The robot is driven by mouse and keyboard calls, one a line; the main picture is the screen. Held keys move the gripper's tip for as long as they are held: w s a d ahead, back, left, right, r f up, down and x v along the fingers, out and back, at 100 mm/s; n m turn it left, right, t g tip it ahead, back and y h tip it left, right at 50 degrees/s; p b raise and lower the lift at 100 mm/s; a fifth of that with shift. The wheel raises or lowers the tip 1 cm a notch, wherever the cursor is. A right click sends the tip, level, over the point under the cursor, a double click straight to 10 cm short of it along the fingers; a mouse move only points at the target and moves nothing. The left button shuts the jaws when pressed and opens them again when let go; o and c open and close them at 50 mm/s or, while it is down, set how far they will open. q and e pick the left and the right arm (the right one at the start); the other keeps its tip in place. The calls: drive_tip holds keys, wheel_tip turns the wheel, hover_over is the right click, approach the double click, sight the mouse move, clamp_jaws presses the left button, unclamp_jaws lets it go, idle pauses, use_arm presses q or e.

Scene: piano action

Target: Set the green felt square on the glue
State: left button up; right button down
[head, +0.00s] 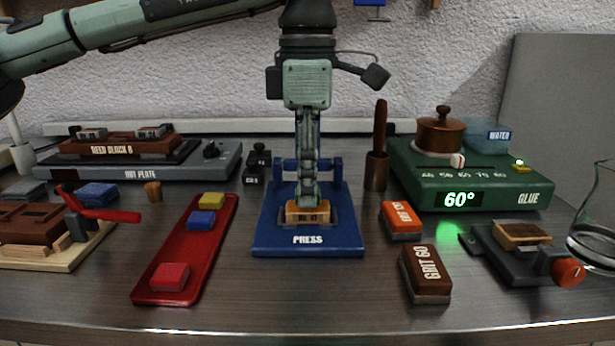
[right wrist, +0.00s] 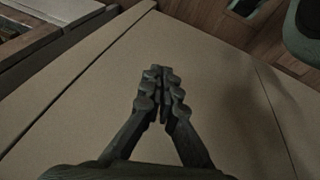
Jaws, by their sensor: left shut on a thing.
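My left gripper (head: 308,196) points straight down over the blue press (head: 272,232). Its fingers are closed with their tips at the top of a small wooden block (head: 296,213) seated in the press. The green felt square does not show plainly; what the fingertips hold is mostly hidden by them. Any glue on the block's top is also hidden. A red tray (head: 190,256) holds a yellow square (head: 212,200), a blue square (head: 201,220) and a red square (head: 170,276), but no green one. My right gripper (right wrist: 160,92) is shut and empty in the right wrist view.
The green glue unit (head: 528,198) with its copper pot (head: 441,132) stands at the back right. Orange (head: 401,221) and brown (head: 427,272) grit blocks sit right of the press. A hot plate (head: 130,172) is at the back left. The front edge of the bench is clear.

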use_arm(q)
drive_tip(key=shift+f, duration=0.45)
drive_tip(key=o, duration=0.8)
